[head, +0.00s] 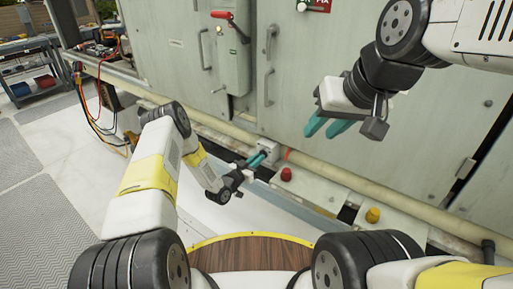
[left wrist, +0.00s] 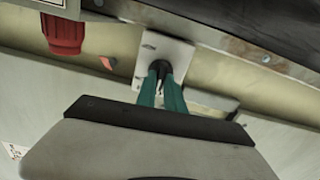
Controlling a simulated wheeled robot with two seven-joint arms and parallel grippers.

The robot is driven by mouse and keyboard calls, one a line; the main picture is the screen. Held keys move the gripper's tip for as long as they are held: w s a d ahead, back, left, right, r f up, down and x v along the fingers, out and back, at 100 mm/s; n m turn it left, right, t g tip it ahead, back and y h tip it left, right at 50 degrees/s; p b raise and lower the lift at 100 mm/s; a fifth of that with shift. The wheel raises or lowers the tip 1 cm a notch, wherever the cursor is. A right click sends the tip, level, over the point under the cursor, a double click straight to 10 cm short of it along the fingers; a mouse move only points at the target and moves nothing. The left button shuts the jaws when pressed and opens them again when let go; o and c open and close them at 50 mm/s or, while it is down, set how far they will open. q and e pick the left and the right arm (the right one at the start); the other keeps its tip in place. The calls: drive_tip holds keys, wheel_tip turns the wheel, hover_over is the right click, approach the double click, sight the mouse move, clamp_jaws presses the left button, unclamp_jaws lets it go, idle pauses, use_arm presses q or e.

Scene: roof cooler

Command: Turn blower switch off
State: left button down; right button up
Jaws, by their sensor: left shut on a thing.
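The knob's exact angle is hard to tell. My right gripper (head: 321,130) is raised before the cabinet at the right, empty, with its teal fingers apart.
A red knob (head: 286,174) and a yellow knob (head: 373,215) stand right of the box. A lever box with a red handle (head: 223,15) is above. A beige pipe (head: 325,170) runs along the cabinet's base. Cables (head: 90,110) hang at the left.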

use_arm(q)
drive_tip(key=c, duration=1.5)
unclamp_jaws()
drive_tip(key=shift+o, duration=0.2)
drive_tip(key=v, duration=0.8)
